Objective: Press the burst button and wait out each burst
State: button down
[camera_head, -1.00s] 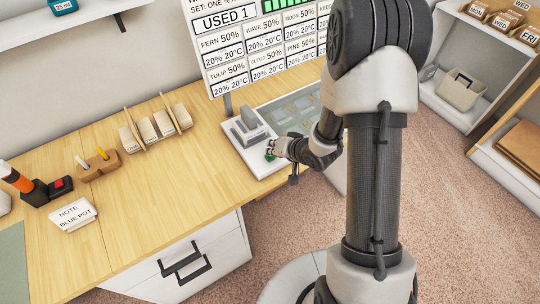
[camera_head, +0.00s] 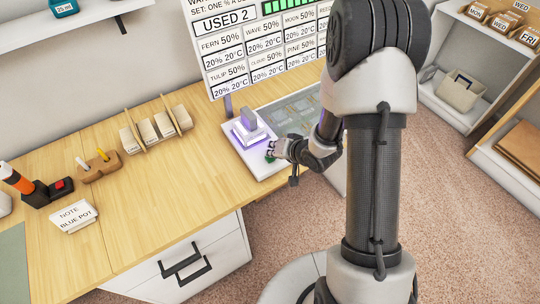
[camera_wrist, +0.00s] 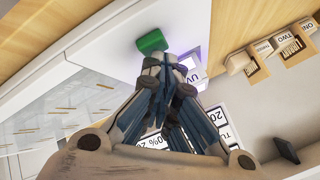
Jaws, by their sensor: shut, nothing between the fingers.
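The burst button is green (camera_head: 270,158) and sits on the front of a white base plate (camera_head: 262,168). It also shows in the wrist view (camera_wrist: 152,42), just beyond my fingertips. My gripper (camera_head: 274,150) is shut and empty, with its tips at the button; whether they touch it I cannot tell. Behind the button, a grey lamp-like device (camera_head: 249,127) glows purple around its foot. In the wrist view the purple glow lies right of the button, near a label reading "UV". The display board (camera_head: 262,52) reads "USED 2" and lists several names with 50%, 20% and 20°C.
A recessed tray with several sheets (camera_head: 295,112) lies right of the device. Card holders (camera_head: 155,127), a wooden pen block (camera_head: 100,165), a note reading "BLUE POT" (camera_head: 73,216) and a black item with a red top (camera_head: 58,186) stand left. Bare wood lies between.

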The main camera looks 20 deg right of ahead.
jog(key=shift+r+p, duration=0.4)
jog(key=shift+r, duration=0.2)
notch_tip(320, 180, up, 5)
jog(key=p, duration=0.4)
jog(key=shift+p, duration=0.4)
jog(key=shift+d+r, duration=0.1)
jog(key=shift+r, duration=0.05)
jog(key=s+d+r+n+g+h, duration=0.1)
jog(key=s+d+r+h, duration=0.2)
jog(key=r, duration=0.7)
jog(key=s+d+r+n+h, duration=0.15)
jog(key=s+r, duration=0.35)
jog(key=r, duration=0.5)
jog(key=s+a+r+n+g, duration=0.1)
jog(key=s+a+r, duration=0.1)
jog(key=s, duration=0.8)
jog(key=s+a+r+g, duration=0.1)
jog(key=s+a+r, duration=0.2)
jog(key=s, duration=0.7)
notch_tip(320, 180, up, 2)
jog(key=shift+a+n+g+y, duration=0.3)
jog(key=shift+n+g+y, duration=0.05)
jog(key=shift+g, duration=0.05)
